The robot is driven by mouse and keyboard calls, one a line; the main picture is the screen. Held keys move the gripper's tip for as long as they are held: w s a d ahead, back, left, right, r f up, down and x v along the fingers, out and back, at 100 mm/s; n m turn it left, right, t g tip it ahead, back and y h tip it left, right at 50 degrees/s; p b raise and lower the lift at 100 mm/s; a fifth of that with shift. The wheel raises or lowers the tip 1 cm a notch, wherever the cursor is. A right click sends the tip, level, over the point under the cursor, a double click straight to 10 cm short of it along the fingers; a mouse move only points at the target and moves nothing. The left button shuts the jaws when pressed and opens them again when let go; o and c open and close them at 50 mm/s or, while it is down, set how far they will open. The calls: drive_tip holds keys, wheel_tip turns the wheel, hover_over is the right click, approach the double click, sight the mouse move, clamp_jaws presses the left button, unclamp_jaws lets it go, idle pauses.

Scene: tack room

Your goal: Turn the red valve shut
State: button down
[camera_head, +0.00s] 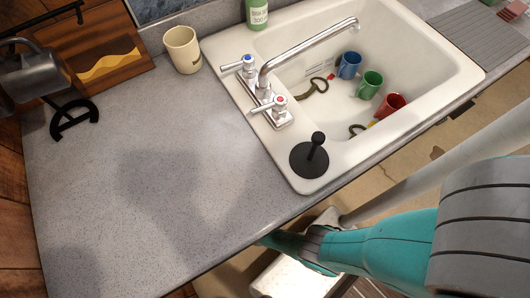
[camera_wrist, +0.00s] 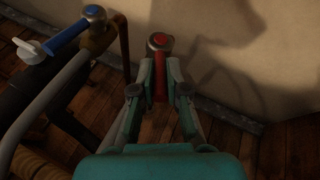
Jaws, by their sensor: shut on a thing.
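In the wrist view, the red valve handle (camera_wrist: 160,78) sits between the two fingers of my gripper (camera_wrist: 160,88), which is shut on it. The handle lies lengthwise along the fingers, and its round metal end (camera_wrist: 160,42) shows just beyond the fingertips. The pipe or body behind this valve is mostly hidden. In the head view, my teal arm reaches down below the counter's front edge, and my gripper and the valve are out of sight there.
Left of my gripper in the wrist view are a blue-handled valve (camera_wrist: 68,38), a white knob (camera_wrist: 30,50) and dark and grey pipes (camera_wrist: 45,110). A pale wall (camera_wrist: 225,40) stands behind. In the head view, the sink (camera_head: 300,178) and grey counter (camera_head: 130,170) lie above my arm.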

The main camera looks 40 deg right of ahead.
drive_tip(key=shift+s+d, duration=0.1)
drive_tip(key=shift+s, duration=0.05)
drive_tip(key=c, duration=1.2)
unclamp_jaws()
drive_tip(key=shift+r, duration=0.15)
drive_tip(key=shift+v, duration=5.9)
